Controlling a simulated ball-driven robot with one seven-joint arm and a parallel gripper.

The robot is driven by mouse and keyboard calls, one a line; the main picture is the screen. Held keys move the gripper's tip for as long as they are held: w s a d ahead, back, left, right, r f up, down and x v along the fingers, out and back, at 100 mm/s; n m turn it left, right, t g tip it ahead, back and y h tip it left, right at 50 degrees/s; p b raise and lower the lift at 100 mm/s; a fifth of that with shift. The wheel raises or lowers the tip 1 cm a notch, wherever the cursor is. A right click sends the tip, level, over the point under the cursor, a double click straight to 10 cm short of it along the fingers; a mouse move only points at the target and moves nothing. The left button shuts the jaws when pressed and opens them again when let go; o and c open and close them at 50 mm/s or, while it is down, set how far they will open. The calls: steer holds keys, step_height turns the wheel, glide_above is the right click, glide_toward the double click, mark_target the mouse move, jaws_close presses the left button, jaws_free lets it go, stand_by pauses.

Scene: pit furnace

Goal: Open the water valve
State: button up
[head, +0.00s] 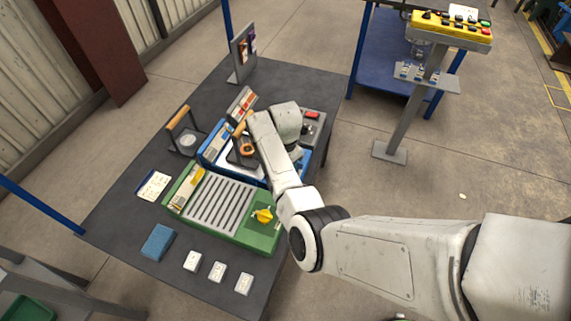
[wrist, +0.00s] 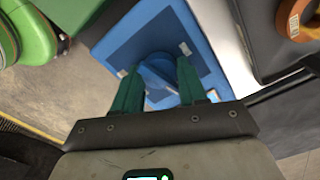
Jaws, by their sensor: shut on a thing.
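In the wrist view a blue round knob (wrist: 157,72) sits on a blue panel (wrist: 125,40); I take it for the water valve. My gripper (wrist: 158,78) has its two teal fingers on either side of the knob and is shut on it. In the head view the blue unit (head: 211,152) stands mid-table, partly covered by my arm. The knob and my fingertips are hidden there behind my arm.
A green unit (head: 178,194) with a slatted top and a yellow handle (head: 263,215) stands in front of the blue one. An orange ring-shaped part (head: 247,149) is close beside my arm. A grey box with a red button (head: 312,115) sits behind. Small white blocks (head: 218,271) lie at the table's front.

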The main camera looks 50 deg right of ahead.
steer(key=shift+r+m, duration=0.1)
steer(key=shift+m, duration=1.6)
steer(key=shift+o, duration=0.2)
steer(key=o, duration=1)
step_height(320, 180, up, 11)
steer(key=shift+f, duration=0.15)
